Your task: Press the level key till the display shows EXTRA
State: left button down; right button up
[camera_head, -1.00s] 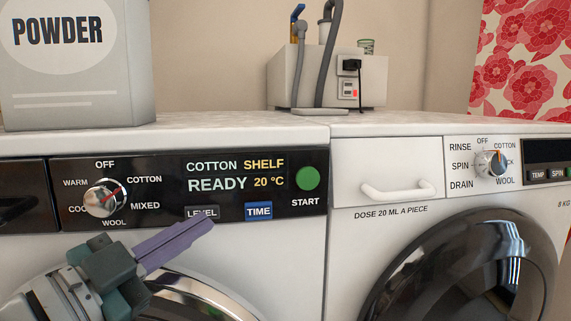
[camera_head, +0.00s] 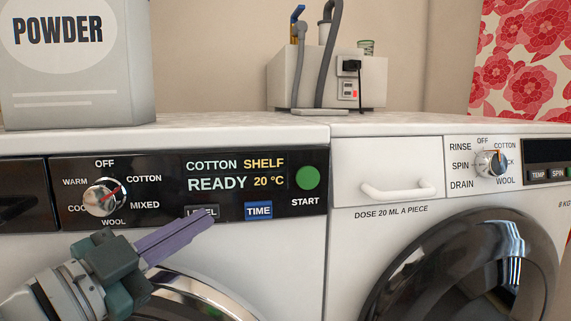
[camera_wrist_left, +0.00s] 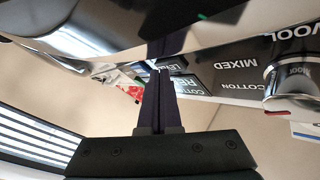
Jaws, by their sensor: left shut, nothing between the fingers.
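The level key (camera_head: 201,212) is a dark key marked LEVEL on the left machine's black panel, partly covered by my left gripper. The display (camera_head: 235,175) reads COTTON, SHELF, READY and 20 °C. My left gripper (camera_head: 210,215) is shut and empty, its purple fingertips over the lower part of the level key in the head view; I cannot tell whether they touch it. In the left wrist view the closed fingers (camera_wrist_left: 160,75) point at the panel, mirrored on a glossy surface. My right gripper is not in view.
The blue TIME key (camera_head: 259,211) and green START button (camera_head: 308,178) sit right of the level key. The program knob (camera_head: 104,198) is to its left. A powder box (camera_head: 75,70) stands on top. A second machine with a white drawer handle (camera_head: 398,192) is at right.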

pick_arm(q)
jog(key=shift+w, duration=0.1)
dwell(0.3)
jog(key=shift+s+d+p, duration=0.1)
jog(key=shift+s+p, duration=0.3)
jog(key=shift+s, duration=0.2)
jog(key=shift+s+d+r+p, duration=0.1)
jog(key=shift+s+p, duration=0.05)
jog(key=shift+p, duration=0.15)
jog(key=shift+s+d+p, duration=0.25)
jog(key=shift+s+p, duration=0.25)
jog(key=shift+s, duration=0.4)
jog(key=shift+s+d+p, duration=0.25)
jog(key=shift+s+p, duration=0.3)
jog(key=shift+s, duration=0.35)
jog(key=shift+s+d+p, duration=0.25)
jog(key=shift+s+p, duration=0.25)
jog(key=shift+s, duration=0.4)
